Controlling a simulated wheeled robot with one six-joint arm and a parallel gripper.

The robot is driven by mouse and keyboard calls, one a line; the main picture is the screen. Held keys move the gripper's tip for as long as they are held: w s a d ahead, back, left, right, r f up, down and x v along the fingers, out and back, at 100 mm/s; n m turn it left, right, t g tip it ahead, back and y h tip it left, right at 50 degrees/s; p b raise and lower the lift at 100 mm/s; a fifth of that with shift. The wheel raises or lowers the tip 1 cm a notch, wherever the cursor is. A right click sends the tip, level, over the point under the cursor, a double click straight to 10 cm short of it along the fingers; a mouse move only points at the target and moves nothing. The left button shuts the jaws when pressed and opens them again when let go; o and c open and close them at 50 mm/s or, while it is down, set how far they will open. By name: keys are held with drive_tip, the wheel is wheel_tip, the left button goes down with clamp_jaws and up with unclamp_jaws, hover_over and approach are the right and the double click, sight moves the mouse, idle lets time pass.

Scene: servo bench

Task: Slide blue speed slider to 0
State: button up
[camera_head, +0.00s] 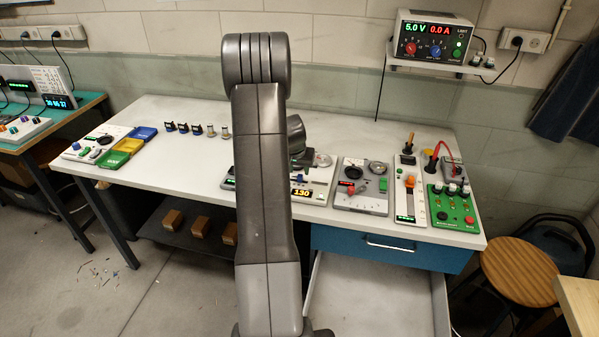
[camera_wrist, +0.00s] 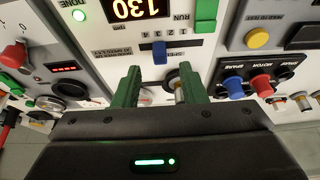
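The blue speed slider (camera_wrist: 160,52) sits on the white panel in the wrist view, beside the small printed numbers of its scale. Its exact setting is too small to read. My gripper (camera_wrist: 160,68) is open, with its two green fingers apart and nothing held between them. The slider shows in the gap just beyond the fingertips; I cannot tell how far apart in depth they are. An orange 130 display (camera_wrist: 138,9) is above the slider, and it also shows in the head view (camera_head: 301,193).
Beside the slider are a green RUN switch (camera_wrist: 206,12) and a metal knob (camera_wrist: 180,88) near the right finger. A panel with blue and red terminals (camera_wrist: 262,84) and a yellow button (camera_wrist: 257,38) is at right. A red lever (camera_wrist: 14,54) is at left.

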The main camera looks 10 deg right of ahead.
sight(300, 175)
drive_tip(key=shift+p+x, duration=0.4)
drive_tip(key=shift+x, duration=1.65)
clamp_jaws()
